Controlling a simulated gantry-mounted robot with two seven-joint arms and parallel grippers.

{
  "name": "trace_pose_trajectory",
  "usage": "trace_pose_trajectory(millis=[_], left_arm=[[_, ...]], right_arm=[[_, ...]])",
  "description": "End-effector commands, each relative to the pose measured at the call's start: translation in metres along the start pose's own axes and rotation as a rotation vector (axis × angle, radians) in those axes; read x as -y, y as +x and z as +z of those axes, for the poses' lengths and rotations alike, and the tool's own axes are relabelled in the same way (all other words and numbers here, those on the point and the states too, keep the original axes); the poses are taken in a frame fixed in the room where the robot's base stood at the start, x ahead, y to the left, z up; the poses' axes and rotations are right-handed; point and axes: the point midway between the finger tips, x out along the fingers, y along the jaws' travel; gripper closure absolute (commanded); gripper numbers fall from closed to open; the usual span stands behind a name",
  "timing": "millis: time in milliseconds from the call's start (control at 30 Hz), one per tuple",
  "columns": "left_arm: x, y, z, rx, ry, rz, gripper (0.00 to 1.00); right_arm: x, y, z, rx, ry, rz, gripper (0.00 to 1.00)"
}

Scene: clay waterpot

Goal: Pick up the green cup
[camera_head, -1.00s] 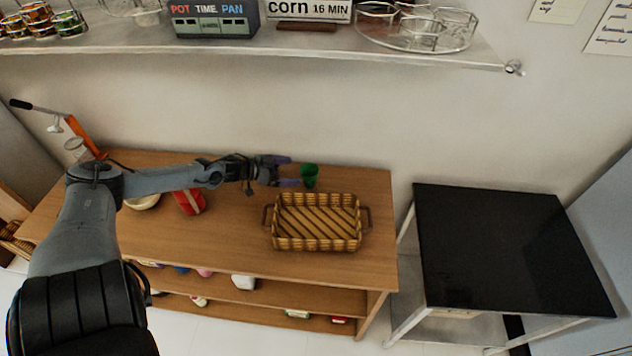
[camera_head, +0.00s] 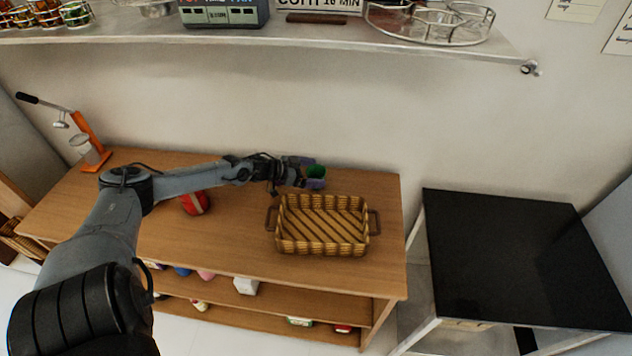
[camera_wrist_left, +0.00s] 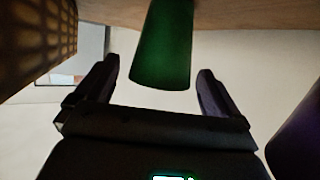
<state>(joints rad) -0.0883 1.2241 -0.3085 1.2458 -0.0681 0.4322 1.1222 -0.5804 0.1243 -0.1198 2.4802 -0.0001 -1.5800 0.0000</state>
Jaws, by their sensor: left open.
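The green cup (camera_head: 316,171) stands near the back edge of the wooden table, behind the basket. My left gripper (camera_head: 312,177) is open at the cup, with its purple-tinted fingers around it and partly hiding it. In the left wrist view the green cup (camera_wrist_left: 163,45) sits between the two dark fingers of the left gripper (camera_wrist_left: 158,68). A gap shows on each side of the cup, so neither finger appears to touch it. My right gripper is in neither view.
A woven basket (camera_head: 322,246) stands on the wooden table (camera_head: 230,245) just in front of the cup. A red object (camera_head: 195,203) lies under my left arm. An orange press (camera_head: 92,148) is at the back left. A shelf (camera_head: 330,32) hangs above. A black-topped stand (camera_head: 520,255) is at right.

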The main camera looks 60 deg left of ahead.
Motion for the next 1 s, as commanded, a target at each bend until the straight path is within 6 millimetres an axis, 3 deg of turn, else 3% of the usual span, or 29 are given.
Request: trace_pose_trajectory(millis=[300, 700, 767, 1000], left_arm=[[0.001, 0.027, -0.001, -0.001, -0.001, -0.001, 0.03], [0.000, 0.032, -0.001, 0.000, -0.001, 0.000, 0.03], [0.000, 0.032, -0.001, 0.000, -0.001, 0.000, 0.10], [0.000, 0.032, -0.001, 0.000, -0.001, 0.000, 0.46]], right_arm=[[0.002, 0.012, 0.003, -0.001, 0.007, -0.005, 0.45], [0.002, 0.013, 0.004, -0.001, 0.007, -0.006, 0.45], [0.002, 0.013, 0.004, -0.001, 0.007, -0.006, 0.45], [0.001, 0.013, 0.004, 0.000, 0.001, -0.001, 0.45]])
